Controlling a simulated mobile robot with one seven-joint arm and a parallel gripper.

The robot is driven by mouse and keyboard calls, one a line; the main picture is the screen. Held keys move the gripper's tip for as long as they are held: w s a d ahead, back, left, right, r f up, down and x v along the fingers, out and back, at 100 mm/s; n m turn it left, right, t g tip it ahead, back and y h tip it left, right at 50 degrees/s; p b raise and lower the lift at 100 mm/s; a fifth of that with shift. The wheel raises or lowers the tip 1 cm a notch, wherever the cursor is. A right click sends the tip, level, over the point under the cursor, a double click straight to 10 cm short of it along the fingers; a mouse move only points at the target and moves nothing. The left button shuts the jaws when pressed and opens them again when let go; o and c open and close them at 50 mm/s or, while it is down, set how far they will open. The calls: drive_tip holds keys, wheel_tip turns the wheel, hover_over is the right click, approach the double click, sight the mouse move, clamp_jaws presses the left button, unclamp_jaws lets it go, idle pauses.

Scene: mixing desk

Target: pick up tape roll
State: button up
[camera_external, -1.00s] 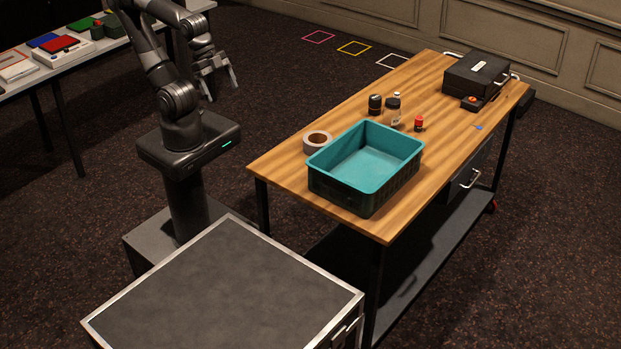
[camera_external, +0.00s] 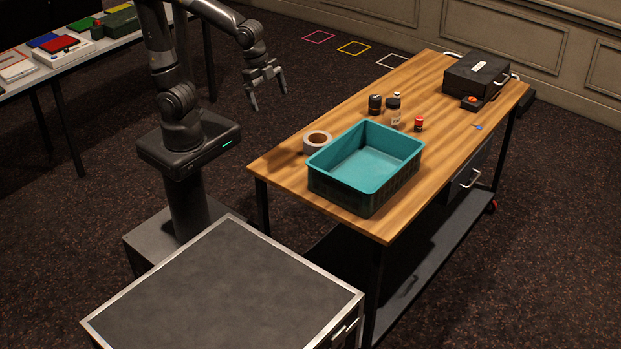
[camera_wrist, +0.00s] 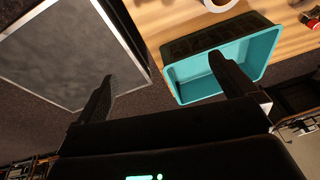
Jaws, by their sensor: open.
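The tape roll (camera_external: 318,138) is a pale ring with a brown core. It lies on the wooden table near the left edge, close beside the teal bin (camera_external: 392,187). In the wrist view the tape roll (camera_wrist: 221,4) is cut off by the top edge, above the bin (camera_wrist: 268,50). My gripper (camera_external: 268,108) is open and empty in the air to the left of the table, apart from the tape roll. In the wrist view its two fingers (camera_wrist: 168,80) are spread wide, with the right one overlapping the bin in the picture.
A black case (camera_external: 476,75) is at the far end. A grey-topped case (camera_external: 220,290) is in front. Another table (camera_external: 70,62) stands at left.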

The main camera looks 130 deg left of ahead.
drive_tip(key=w+a+f+g, duration=0.1)
drive_tip(key=w+a+f, duration=0.15)
drive_tip(key=a, duration=0.25)
drive_tip(key=w+a+f+g, duration=0.1)
drive_tip(key=w+a+f, duration=0.1)
drive_tip(key=a+f, duration=0.25)
drive_tip(key=m, duration=0.1)
hover_over(318, 141)
drive_tip(key=shift+g+h, duration=0.4)
wheel_tip(318, 141, down, 7)
drive_tip(key=shift+f, duration=0.1)
drive_tip(key=shift+a+f, duration=0.1)
drive_tip(key=shift+f, duration=0.25)
wheel_tip(318, 141, down, 10)
drive_tip(key=shift+s+f, duration=0.1)
drive_tip(key=shift+f, duration=0.05)
drive_tip(key=c, duration=0.9)
